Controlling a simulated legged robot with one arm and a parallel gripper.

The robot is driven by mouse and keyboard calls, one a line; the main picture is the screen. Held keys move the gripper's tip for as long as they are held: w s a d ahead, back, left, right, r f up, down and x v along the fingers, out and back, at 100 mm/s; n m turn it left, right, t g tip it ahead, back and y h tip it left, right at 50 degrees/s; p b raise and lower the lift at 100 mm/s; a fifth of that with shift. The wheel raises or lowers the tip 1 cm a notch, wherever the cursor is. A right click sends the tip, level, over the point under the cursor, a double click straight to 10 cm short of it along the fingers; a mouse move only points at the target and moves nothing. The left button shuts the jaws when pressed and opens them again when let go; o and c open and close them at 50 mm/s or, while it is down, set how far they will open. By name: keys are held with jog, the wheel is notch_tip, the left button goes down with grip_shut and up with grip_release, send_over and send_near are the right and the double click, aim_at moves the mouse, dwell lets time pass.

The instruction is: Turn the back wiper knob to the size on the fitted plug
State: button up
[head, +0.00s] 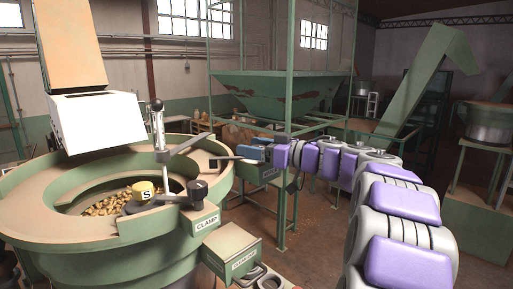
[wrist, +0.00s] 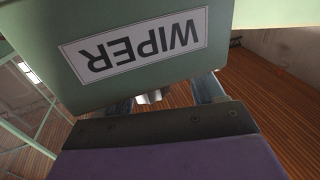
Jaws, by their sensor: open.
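In the wrist view, a green housing (wrist: 210,70) with an upside-down WIPER label (wrist: 133,46) fills the upper middle. My gripper's two fingers (wrist: 165,93) stand apart below the housing, with a small pale metal part (wrist: 153,97) visible between them. I cannot tell whether they touch it. The wiper knob's face and size marks are hidden.
The green bowl (head: 40,222) holds many brass-coloured nuts (head: 120,203). A lever post (head: 158,130) with a black ball rises from its rim. A black knob (head: 197,189) stands above a CLAMP label (head: 206,222). A green labelled box (head: 228,243) is in front.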

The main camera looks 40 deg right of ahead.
jog(key=shift+w+a+f, duration=0.1)
jog(key=shift+w+a, duration=0.05)
jog(key=shift+w, duration=0.1)
jog(key=shift+s+d, duration=0.2)
jog(key=shift+d, duration=0.35)
jog(key=shift+s+d, duration=0.2)
jog(key=shift+d, duration=0.35)
jog(key=c, duration=0.5)
jog(key=shift+c, duration=0.6)
jog(key=shift+a, duration=0.45)
jog(key=shift+c, duration=1.4)
jog(key=shift+d, duration=0.15)
grip_shut()
